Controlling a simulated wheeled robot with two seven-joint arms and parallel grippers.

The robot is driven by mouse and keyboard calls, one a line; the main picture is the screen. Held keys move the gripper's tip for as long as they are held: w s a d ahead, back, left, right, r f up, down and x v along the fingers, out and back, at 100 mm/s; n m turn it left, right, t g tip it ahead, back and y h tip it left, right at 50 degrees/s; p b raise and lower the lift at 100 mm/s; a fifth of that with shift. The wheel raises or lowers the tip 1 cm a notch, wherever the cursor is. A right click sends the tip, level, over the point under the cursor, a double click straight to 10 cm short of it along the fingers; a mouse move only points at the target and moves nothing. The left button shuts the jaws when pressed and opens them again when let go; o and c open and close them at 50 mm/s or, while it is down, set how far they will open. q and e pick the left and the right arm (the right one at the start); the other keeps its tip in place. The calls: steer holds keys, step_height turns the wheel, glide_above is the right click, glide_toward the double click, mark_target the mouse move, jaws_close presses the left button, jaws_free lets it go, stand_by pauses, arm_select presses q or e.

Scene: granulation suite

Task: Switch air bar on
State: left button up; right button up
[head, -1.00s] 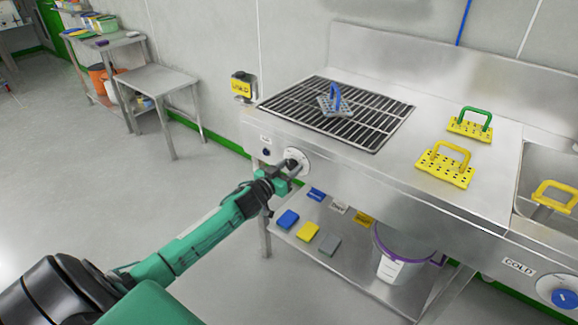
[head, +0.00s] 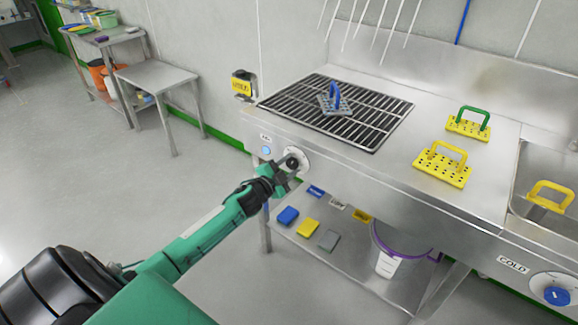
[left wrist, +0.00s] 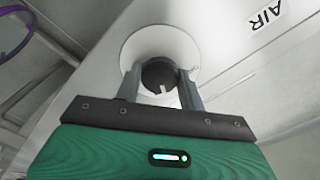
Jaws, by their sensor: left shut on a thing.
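The air control is a dark round knob (head: 292,162) on a white dial plate (head: 304,156) at the left end of the bench front. The AIR label (left wrist: 268,14) shows beside it in the left wrist view. My left gripper (head: 283,172) is shut on the knob. In the left wrist view its fingers sit on both sides of the knob (left wrist: 158,73), whose white mark points down in the picture. A small indicator (head: 266,150) under the label glows blue. White streaks (head: 385,25) hang in front of the wall above the bench. My right gripper is out of view.
On the bench are a grate (head: 365,105) with a blue-handled plate (head: 333,103), two yellow perforated plates and a sink. A COLD knob (head: 555,296) is at the right. A shelf below holds coloured blocks and a bucket (head: 390,262). The floor at left is clear.

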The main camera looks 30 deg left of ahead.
arm_select(q)
steer(key=shift+m, duration=2)
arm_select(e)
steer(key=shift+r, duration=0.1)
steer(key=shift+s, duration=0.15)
arm_select(q)
steer(key=o, duration=1)
steer(key=shift+c, duration=0.2)
steer(key=shift+s+f, duration=0.1)
steer(key=shift+s, duration=0.5)
steer(key=s+a, duration=0.1)
steer(key=s, duration=1.1)
steer(key=shift+s+b, duration=0.3)
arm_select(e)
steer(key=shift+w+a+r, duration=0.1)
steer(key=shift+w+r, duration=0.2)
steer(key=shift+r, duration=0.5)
